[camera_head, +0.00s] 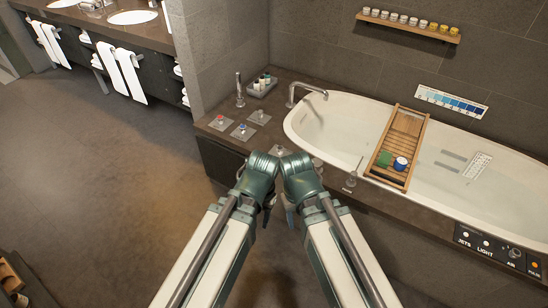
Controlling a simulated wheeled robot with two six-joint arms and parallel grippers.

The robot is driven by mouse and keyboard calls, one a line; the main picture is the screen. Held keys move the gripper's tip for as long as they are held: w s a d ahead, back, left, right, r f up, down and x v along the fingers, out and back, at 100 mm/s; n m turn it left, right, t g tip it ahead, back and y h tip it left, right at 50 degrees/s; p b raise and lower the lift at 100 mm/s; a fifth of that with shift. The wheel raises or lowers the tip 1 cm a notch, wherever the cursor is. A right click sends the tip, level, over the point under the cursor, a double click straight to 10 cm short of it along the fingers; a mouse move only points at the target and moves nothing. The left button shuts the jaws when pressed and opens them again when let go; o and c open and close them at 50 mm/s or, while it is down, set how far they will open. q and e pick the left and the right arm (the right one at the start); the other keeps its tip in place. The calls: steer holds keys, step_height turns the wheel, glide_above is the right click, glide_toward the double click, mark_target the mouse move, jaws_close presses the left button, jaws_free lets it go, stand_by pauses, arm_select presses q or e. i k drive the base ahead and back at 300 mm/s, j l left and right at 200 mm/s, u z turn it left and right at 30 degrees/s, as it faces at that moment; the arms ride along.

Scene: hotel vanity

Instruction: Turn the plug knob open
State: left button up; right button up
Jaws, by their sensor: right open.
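A small metal knob (353,180) stands on the tub's front ledge, right of my grippers, with a tiny label beside it too small to read; it is probably the plug knob. Its turn position cannot be told. My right gripper (291,215) hangs in front of the tub deck, left of and apart from this knob. It is open and nothing shows in it. My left gripper (267,212) is close beside it on the left, apart from the knob; its fingers are partly hidden and its opening cannot be told.
The white bathtub (330,120) carries a wooden caddy (408,125) with a green item and a blue-and-white cup. Square control plates (243,132) and a tall spout (292,98) stand on the deck. A jets-and-light panel (495,250) is at right.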

mark_target(280, 149)
steer(key=i+l+z, duration=0.15)
steer(key=i, duration=0.4)
steer(key=i+z, duration=0.2)
steer(key=i, duration=0.3)
